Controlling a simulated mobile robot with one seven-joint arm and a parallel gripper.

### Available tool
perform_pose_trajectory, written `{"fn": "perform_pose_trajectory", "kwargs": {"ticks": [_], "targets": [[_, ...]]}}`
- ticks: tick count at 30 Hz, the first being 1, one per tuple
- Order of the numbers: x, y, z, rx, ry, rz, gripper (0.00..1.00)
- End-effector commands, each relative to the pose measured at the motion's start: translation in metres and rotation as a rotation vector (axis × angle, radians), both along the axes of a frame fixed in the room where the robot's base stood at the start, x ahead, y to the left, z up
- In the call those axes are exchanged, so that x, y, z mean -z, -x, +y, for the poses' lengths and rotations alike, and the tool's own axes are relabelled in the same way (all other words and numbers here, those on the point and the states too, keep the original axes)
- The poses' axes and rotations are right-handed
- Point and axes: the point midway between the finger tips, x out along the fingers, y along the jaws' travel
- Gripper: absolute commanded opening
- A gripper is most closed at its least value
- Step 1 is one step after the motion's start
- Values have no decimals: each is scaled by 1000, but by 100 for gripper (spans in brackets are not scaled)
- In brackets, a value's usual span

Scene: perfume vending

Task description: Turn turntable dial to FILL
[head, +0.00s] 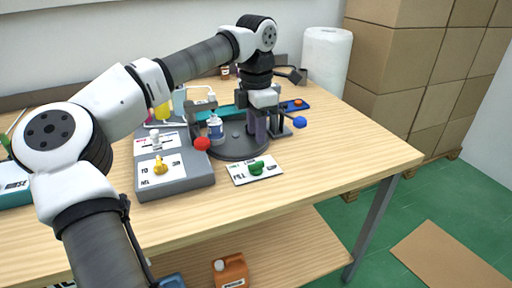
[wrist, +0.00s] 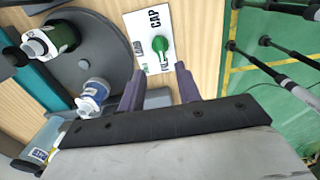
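The green turntable dial (head: 257,168) sits on a white label plate (head: 272,173) on the table, in front of the round dark turntable (head: 232,154). In the wrist view the dial (wrist: 160,45) lies ahead of my fingers, and its narrow end appears to point towards the lettering nearest my gripper. CAP is readable at the plate's far end; the other lettering is partly legible, with FILL readable in the head view. My gripper (wrist: 159,88) is open, its two purple fingers apart with nothing between them. In the head view my gripper (head: 257,132) hangs above the turntable's right side, behind the dial.
A blue-and-white bottle (head: 215,128) and a green-and-white bottle (wrist: 52,40) stand on the turntable. A grey control box (head: 190,182) with yellow and white knobs is left of the plate. The table's front right is clear.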

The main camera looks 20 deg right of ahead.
Motion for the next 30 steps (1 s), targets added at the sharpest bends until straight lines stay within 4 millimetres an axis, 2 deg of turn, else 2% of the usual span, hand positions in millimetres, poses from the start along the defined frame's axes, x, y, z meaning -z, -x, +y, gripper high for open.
{"fn": "perform_pose_trajectory", "kwargs": {"ticks": [3,9,30], "targets": [[-23,0,0,-1,0,-2,34],[-44,0,0,-1,-1,-1,34],[-46,0,0,-1,-1,0,34]]}}
